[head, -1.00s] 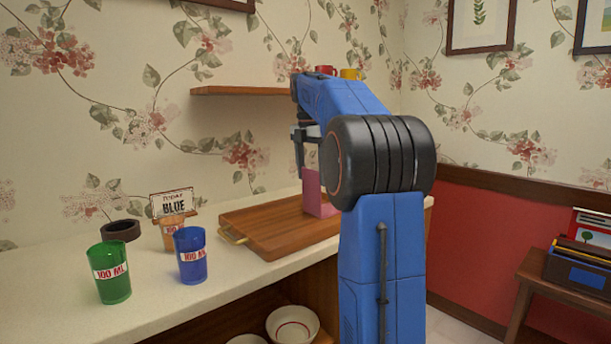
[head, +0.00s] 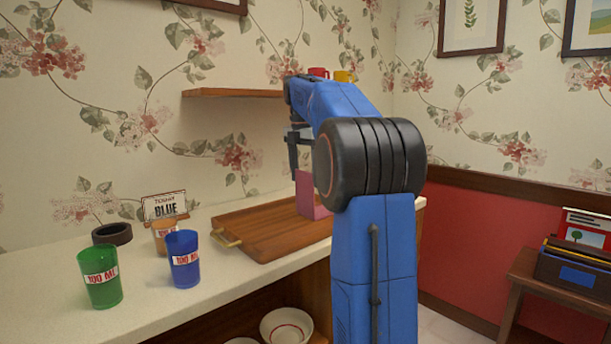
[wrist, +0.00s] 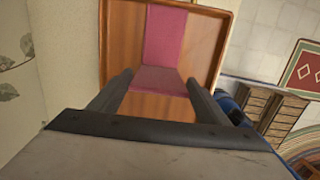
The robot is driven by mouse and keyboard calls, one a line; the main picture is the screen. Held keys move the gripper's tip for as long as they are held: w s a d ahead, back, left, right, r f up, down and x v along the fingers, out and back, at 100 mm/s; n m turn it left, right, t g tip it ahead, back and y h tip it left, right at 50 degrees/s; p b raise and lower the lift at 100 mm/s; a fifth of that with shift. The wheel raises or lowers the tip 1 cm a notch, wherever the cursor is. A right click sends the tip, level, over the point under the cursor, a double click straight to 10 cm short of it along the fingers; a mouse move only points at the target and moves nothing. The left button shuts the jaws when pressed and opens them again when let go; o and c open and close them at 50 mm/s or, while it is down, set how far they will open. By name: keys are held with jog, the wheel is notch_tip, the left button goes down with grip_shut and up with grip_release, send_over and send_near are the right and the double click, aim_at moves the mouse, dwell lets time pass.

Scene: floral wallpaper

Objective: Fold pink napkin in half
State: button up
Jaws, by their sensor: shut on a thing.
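The pink napkin (head: 307,196) is on the wooden tray (head: 262,240), partly hidden behind my arm in the head view. One part of it stands raised toward my gripper (head: 293,160). In the wrist view, a darker pink strip (wrist: 165,38) lies flat on the tray, and a nearer part of the napkin spans between my two fingertips (wrist: 157,78). My gripper is shut on this raised part of the napkin. The exact grip on the cloth is hard to make out in the head view.
A shelf (head: 232,93) is above. White bowls (head: 287,325) sit below.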

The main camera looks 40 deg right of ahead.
jog(key=shift+f, duration=0.1)
jog(key=o, duration=0.7)
jog(key=shift+c, duration=0.2)
notch_tip(320, 180, up, 12)
jog(key=a, duration=0.1)
dwell(0.7)
